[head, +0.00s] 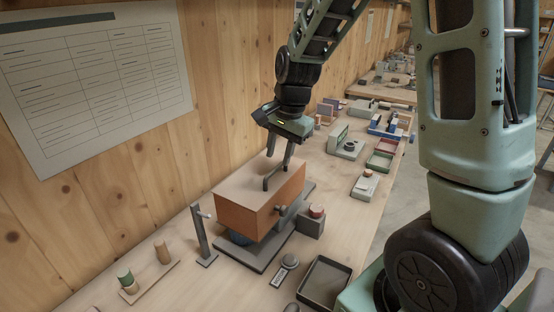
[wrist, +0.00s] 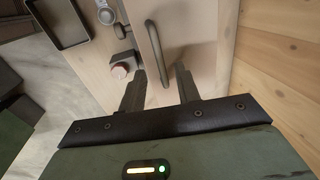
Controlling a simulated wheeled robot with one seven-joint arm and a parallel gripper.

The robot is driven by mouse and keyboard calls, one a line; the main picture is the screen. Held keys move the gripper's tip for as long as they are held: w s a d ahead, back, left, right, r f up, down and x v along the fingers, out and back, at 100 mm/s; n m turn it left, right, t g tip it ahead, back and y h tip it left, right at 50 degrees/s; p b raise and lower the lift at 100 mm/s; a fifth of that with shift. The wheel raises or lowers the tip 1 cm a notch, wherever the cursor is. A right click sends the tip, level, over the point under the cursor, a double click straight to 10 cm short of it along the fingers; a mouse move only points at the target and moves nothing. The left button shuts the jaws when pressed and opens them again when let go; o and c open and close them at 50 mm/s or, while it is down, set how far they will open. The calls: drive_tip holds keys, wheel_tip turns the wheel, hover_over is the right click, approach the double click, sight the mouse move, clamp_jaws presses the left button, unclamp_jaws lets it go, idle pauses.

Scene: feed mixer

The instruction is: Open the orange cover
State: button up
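The orange cover (head: 250,216) is a box with a paler top, sitting level over a dark base plate (head: 253,262). A blue round part (head: 238,238) shows below its lower edge. A dark bar handle (head: 279,176) stands on the cover's top; it also shows in the wrist view (wrist: 152,42). My gripper (head: 279,160) is open and points down just above the cover, close to the handle. In the wrist view my fingers (wrist: 160,72) are apart, with the handle's near end between them in the picture. I cannot tell whether they touch it.
A red-topped button box (head: 312,221) stands right of the cover. A dark post (head: 203,238) stands to its left. A dark tray (head: 324,284) and a grey round-knobbed part (head: 289,262) lie in front. The wooden wall (head: 215,110) is close behind.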

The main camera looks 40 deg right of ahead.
sight(276, 168)
drive_tip(key=shift+w+a+f, duration=0.1)
drive_tip(key=shift+w+f, duration=0.05)
drive_tip(key=shift+f, duration=0.65)
drive_tip(key=shift+w+f, duration=0.15)
drive_tip(key=shift+f, duration=0.65)
clamp_jaws()
drive_tip(key=shift+r, duration=0.15)
